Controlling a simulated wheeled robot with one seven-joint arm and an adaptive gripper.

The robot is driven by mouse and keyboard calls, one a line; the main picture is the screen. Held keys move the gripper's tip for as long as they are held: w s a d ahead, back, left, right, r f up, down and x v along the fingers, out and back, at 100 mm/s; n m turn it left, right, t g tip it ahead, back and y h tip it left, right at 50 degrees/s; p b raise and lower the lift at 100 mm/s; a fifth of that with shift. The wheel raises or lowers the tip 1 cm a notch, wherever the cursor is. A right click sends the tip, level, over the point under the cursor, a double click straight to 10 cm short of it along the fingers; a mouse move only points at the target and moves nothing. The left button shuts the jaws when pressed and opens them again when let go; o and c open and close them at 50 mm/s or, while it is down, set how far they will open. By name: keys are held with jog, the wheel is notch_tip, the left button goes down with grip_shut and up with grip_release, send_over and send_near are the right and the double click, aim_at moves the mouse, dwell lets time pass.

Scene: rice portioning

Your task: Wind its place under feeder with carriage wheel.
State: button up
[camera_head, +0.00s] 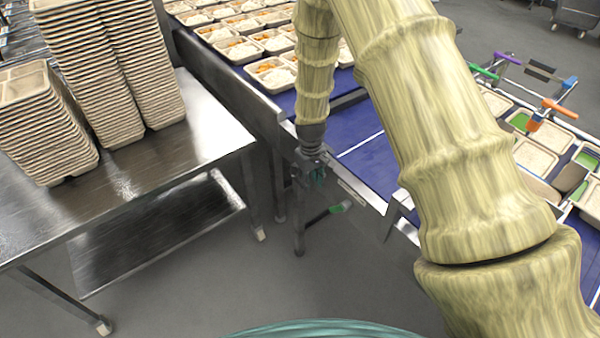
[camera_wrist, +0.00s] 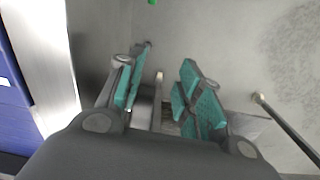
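My gripper (camera_head: 312,172) hangs at the conveyor's near side edge, pointing down. In the wrist view its two teal-padded fingers (camera_wrist: 160,95) stand apart with nothing held between them. A dark bar with a green end (camera_head: 337,208) shows low beside the conveyor, below and right of my gripper and apart from it. A small green spot shows at the top edge of the wrist view. I cannot make out a carriage wheel or a feeder for certain in either view; my arm covers much of the conveyor.
The blue conveyor (camera_head: 372,160) carries several filled trays (camera_head: 240,50). A steel table (camera_head: 160,165) at left bears tall stacks of empty trays (camera_head: 40,125). At right are more trays and coloured clamp-like parts (camera_head: 548,110). Grey floor (camera_head: 200,290) is open between table and conveyor.

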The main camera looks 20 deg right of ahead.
jog(key=shift+n, duration=0.5)
jog(key=w+r, duration=0.2)
jog(key=r, duration=0.1)
jog(key=w+a+r, duration=0.1)
jog(key=w+r, duration=0.2)
jog(key=w+r+b, duration=0.1)
jog(key=w+r, duration=0.1)
jog(key=r, duration=0.1)
jog(key=shift+w+a, duration=0.2)
jog(key=shift+w, duration=0.2)
jog(key=shift+f+p, duration=1.45)
jog(key=shift+f, duration=3.85)
jog(key=c, duration=0.7)
